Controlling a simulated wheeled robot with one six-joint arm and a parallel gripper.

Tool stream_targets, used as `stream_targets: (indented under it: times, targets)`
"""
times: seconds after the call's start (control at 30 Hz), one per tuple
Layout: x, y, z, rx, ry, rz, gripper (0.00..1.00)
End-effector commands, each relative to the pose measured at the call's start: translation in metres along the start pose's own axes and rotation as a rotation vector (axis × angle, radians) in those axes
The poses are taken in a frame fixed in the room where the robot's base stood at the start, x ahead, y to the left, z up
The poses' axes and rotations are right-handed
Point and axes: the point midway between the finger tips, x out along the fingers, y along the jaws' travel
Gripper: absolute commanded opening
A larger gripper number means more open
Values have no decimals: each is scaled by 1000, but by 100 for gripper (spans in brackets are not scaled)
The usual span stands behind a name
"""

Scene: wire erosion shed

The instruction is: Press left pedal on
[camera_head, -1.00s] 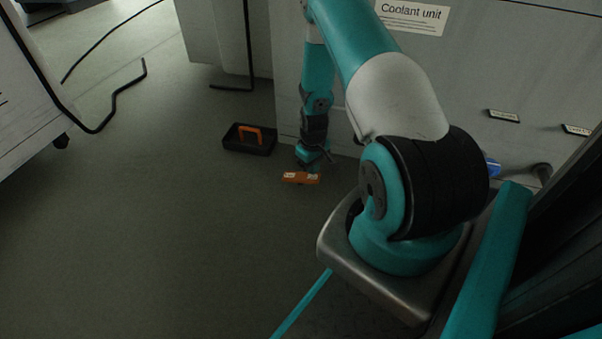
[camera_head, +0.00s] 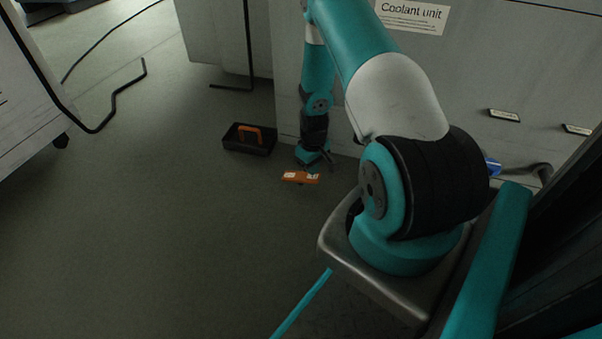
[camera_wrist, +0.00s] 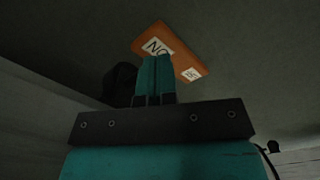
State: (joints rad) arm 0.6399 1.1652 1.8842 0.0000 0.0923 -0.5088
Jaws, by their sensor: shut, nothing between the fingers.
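The pedal is an orange rocker (camera_head: 300,178) on the floor in front of the coolant unit, with a white label at each end. In the wrist view the pedal (camera_wrist: 183,50) lies just beyond my fingers, and its larger label (camera_wrist: 157,47) reads "ON" upside down. The smaller label (camera_wrist: 191,74) at the other end is hard to read. My gripper (camera_wrist: 154,60) is shut and empty. Its fingertips overlap the edge of the "ON" label in this view; whether they touch it I cannot tell. In the head view my gripper (camera_head: 316,166) is at the pedal's right end.
A black tray with an orange handle (camera_head: 249,140) stands left of the pedal. The grey coolant unit (camera_head: 470,75) stands close behind my arm. A cabinet (camera_head: 30,100) with a bent black pipe is at the left. The floor (camera_head: 150,240) at front left is clear.

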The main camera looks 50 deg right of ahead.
Motion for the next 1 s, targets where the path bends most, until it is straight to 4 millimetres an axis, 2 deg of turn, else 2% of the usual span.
stream_targets:
  times: [1.0]
  targets:
    - [16,0,0,0,0,0,0]
